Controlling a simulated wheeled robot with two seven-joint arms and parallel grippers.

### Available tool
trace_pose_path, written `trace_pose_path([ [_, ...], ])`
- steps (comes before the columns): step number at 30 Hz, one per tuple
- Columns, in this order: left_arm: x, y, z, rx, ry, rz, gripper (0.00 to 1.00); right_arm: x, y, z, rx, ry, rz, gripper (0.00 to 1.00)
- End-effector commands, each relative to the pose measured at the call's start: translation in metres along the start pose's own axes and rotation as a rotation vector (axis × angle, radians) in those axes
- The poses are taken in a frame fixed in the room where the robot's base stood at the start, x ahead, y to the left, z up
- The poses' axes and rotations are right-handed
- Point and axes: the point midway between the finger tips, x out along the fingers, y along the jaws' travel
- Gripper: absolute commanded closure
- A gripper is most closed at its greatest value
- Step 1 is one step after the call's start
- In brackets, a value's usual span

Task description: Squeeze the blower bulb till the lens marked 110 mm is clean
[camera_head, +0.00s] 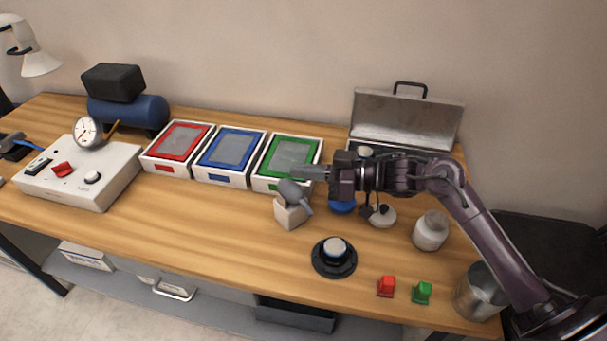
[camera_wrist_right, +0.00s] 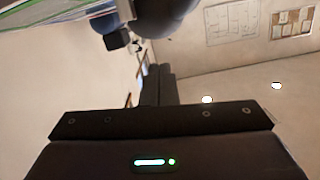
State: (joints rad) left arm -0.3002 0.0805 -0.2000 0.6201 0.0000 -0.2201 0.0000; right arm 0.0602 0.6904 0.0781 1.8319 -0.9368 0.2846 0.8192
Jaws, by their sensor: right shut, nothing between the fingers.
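The grey blower bulb (camera_head: 292,190) sits in a pale block-shaped stand (camera_head: 291,214) in front of the green-framed tray. My right gripper (camera_head: 302,172) points left, just above and behind the bulb as seen from the head; it is shut and empty. Whether it touches the bulb cannot be told. In the right wrist view its dark fingers (camera_wrist_right: 159,86) are together. A round piece with a pale top (camera_head: 335,247) sits on a black round base (camera_head: 334,260) and may be a lens. No 110 mm marking is readable. My left gripper is not in view.
Red (camera_head: 155,166), blue (camera_head: 209,178) and green (camera_head: 266,185) framed trays stand along the back. An open metal case (camera_head: 408,122) is behind my right arm. A white jar (camera_head: 430,231), metal cup (camera_head: 478,296), red block (camera_head: 386,287) and green block (camera_head: 422,293) are right.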

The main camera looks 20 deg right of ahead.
Motion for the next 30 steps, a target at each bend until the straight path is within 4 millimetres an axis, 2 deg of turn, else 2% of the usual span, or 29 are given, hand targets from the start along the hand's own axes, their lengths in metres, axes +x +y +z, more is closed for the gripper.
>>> trace_pose_path([
  [6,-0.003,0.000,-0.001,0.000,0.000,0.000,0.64,0.004,0.000,0.017,-0.001,0.003,0.000,1.00],
  [17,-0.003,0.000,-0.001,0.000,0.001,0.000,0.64,0.005,0.000,0.020,-0.002,0.002,0.000,1.00],
  [23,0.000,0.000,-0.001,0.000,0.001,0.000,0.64,0.006,0.003,0.038,0.000,0.001,0.000,1.00],
  [30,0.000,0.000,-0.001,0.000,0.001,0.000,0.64,0.006,0.003,0.039,0.000,-0.001,0.001,1.00],
])
